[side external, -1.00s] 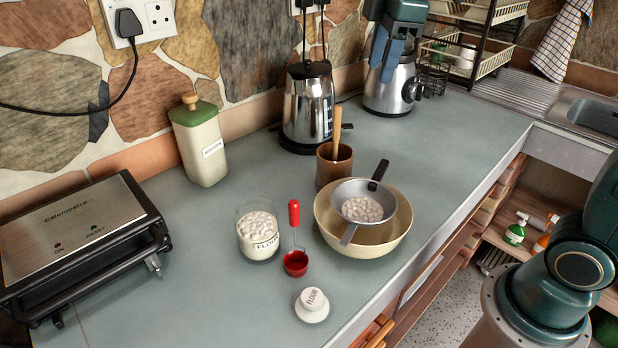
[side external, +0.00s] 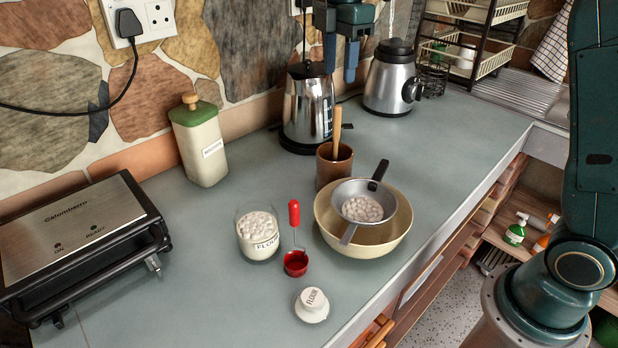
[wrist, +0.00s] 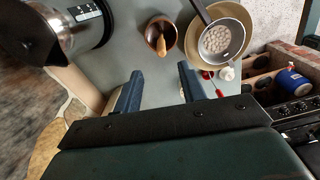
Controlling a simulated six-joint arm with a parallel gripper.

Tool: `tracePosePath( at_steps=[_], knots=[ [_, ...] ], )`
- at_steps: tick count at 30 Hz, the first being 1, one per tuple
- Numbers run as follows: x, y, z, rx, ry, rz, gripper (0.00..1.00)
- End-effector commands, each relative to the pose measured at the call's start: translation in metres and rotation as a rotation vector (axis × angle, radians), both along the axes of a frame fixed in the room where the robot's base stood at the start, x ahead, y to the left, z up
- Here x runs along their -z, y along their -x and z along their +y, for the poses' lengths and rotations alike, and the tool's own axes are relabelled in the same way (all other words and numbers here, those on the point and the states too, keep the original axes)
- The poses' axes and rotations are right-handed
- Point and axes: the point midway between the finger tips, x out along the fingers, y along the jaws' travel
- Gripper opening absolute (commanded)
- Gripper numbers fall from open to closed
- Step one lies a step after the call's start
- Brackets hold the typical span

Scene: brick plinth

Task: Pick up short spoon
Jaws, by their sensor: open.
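In the wrist view, the cup (wrist: 151,38) and the utensil (wrist: 162,50) are beyond the fingertips. My gripper (side external: 340,65) is open and empty, high near the kettle, apart from both utensils. Its two blue fingers (wrist: 160,72) show in the wrist view.
A cream bowl (side external: 390,237) with a sieve (side external: 358,208) stands right of the cup. A flour jar (side external: 258,235), a white lid (side external: 312,306), a kettle (side external: 305,105), a steel jug (side external: 388,80) and a grill (side external: 85,240) share the counter. The front-left counter has free room.

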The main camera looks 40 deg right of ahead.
Motion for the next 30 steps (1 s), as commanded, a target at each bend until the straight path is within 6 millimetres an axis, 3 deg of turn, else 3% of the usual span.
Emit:
tracePosePath(
  at_steps=[15, 30],
  knots=[
    [0.068, 0.001, 0.0, 0.001, 0.001, 0.003, 0.41],
    [0.085, 0.001, 0.0, 0.001, 0.001, 0.003, 0.41]
  ],
)
